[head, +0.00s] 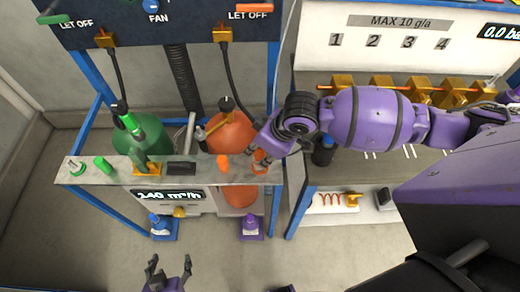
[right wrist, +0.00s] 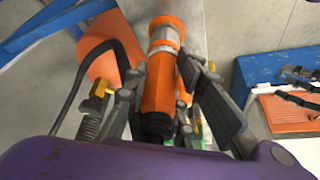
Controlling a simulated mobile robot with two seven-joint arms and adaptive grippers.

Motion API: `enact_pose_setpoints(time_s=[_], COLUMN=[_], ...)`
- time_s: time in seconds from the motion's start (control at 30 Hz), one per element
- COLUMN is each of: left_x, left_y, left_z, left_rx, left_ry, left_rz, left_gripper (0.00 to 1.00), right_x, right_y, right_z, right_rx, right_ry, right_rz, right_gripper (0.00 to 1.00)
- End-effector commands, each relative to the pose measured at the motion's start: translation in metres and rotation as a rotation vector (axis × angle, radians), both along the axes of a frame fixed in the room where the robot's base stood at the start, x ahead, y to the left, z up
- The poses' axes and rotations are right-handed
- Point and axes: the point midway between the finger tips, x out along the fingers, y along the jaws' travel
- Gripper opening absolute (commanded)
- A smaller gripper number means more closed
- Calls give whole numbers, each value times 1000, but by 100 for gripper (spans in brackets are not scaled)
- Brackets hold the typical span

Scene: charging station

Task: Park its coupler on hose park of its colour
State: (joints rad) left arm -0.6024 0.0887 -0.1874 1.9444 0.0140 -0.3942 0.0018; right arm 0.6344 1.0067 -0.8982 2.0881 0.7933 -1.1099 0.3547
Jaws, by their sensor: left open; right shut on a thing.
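My right gripper (right wrist: 165,78) is shut on an orange coupler (right wrist: 160,95) with a metal band and dark lower end. In the head view, my right gripper (head: 262,148) is over the right end of the grey shelf (head: 205,173), and the coupler is hard to make out there. My left gripper (head: 168,270) is open and empty at the bottom, well below the shelf.
A green tank (head: 150,128) and an orange tank (head: 232,132) stand behind the shelf. A green coupler (head: 133,127) is near a yellow holder (head: 147,169). Black hoses hang from the panel (head: 180,25). A workbench (head: 330,172) is at right. The floor in front is mostly clear.

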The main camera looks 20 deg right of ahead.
Motion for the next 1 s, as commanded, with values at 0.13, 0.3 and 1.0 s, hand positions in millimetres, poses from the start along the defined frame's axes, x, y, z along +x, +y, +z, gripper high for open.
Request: enact_pose_setpoints(time_s=[0.13, 0.3, 1.0], left_x=[-2, 2, 23], left_y=[2, 3, -2], left_z=[-1, 4, 27], left_rx=[6, 7, -5], left_ry=[3, -6, -60], left_rz=[-6, -6, 5], left_gripper=[58, 58, 58], right_x=[-5, -6, -2], right_y=[0, 0, 1], right_z=[-7, -2, 22], right_rx=[1, 1, 2], right_ry=[18, 17, 6], right_rz=[-1, -1, 1], right_gripper=[0, 0, 0])
